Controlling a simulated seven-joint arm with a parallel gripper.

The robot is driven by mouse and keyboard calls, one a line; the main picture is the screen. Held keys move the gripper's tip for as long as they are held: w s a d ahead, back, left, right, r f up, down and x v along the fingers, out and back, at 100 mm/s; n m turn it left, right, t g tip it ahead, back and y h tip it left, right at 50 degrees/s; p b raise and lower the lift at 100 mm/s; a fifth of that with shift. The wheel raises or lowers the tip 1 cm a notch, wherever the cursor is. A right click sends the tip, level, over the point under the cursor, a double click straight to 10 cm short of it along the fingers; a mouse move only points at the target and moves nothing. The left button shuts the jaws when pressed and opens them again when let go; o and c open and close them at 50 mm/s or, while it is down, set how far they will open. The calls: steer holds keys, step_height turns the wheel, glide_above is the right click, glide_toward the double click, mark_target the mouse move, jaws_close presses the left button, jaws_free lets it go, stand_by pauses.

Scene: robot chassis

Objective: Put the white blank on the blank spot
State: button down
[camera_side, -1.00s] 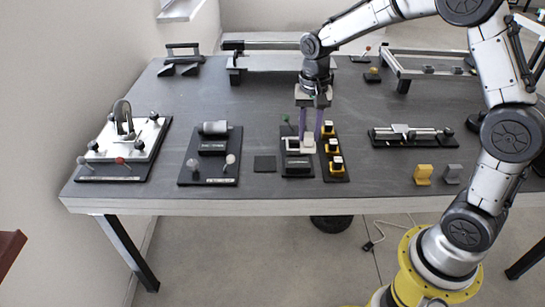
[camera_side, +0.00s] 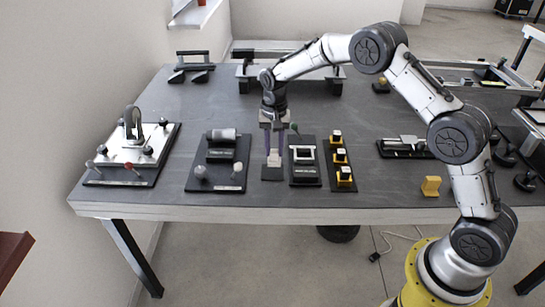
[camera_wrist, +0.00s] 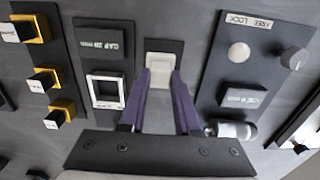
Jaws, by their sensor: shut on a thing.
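My gripper (camera_side: 274,160) points down with its two purple fingers over a small dark square pad (camera_side: 271,175), which looks like the blank spot. In the wrist view my gripper (camera_wrist: 160,78) is shut on the white blank (camera_wrist: 159,60), a pale square block between the fingertips. The dark pad (camera_wrist: 177,46) shows around the blank's far side. The blank sits over the pad, low at its surface; I cannot tell whether it touches.
Right of the pad stands a black fixture with a white square frame (camera_side: 304,154), then a strip of yellow-and-black blocks (camera_side: 340,157). Left is a black plate with a cylinder and knobs (camera_side: 218,165). Bare table lies behind the pad.

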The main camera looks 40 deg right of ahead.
mark_target(273, 150)
steer(key=shift+w+f, duration=0.3)
steer(key=shift+f, duration=0.05)
steer(key=shift+w+f, duration=0.1)
steer(key=shift+f, duration=1.5)
steer(key=shift+f, duration=0.1)
steer(key=c, duration=0.6)
jaws_free()
step_height(273, 150, up, 12)
steer(key=shift+r, duration=0.2)
